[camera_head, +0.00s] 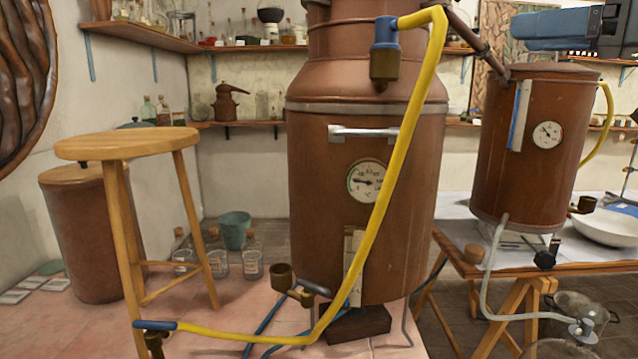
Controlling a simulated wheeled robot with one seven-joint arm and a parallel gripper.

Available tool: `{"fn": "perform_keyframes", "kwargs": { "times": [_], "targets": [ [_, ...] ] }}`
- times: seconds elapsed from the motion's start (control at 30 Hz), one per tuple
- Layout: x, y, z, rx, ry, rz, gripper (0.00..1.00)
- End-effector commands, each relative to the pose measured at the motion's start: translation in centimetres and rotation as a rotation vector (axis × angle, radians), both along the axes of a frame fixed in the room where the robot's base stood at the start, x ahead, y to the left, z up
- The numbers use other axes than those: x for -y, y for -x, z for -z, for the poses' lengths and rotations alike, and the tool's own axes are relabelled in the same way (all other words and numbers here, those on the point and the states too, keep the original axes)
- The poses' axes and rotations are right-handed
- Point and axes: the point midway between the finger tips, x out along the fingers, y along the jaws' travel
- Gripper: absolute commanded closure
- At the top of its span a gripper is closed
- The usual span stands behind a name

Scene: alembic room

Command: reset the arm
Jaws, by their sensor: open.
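My gripper (530,32) is at the upper right edge of the view, with blue fingers pointing left from a dark body. It is seen from the side, so the gap between the fingers is hard to make out. It is open, and nothing shows in it. It stands in front of the back wall, above the smaller copper vessel (525,185) in the picture. The rest of my arm is cut off by the right edge.
A large copper still (330,220) with a yellow hose (385,190) fills the middle. A wooden stool (130,147) stands left. The smaller vessel is on a wooden table (570,267) at right, beside a white bowl (608,230). Glass jars (218,264) stand on the floor.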

Motion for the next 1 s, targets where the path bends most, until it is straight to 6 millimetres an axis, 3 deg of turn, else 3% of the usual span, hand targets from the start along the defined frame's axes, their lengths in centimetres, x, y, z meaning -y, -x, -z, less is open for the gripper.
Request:
{"fn": "perform_keyframes", "kwargs": {
  "times": [0.27,0.47,0.57,0.77,1.0],
  "targets": [
    [0.3,-1.1,3.7,-0.028,-0.074,0.05,0.27],
    [0.2,-2.0,8.2,-0.063,-0.149,0.107,0.27],
    [0.0,-2.4,11.5,-0.087,-0.196,0.15,0.27],
    [-0.4,-2.0,20.3,-0.152,-0.294,0.274,0.27],
    [-1.3,1.1,30.3,-0.219,-0.36,0.428,0.27]
  ]
}}
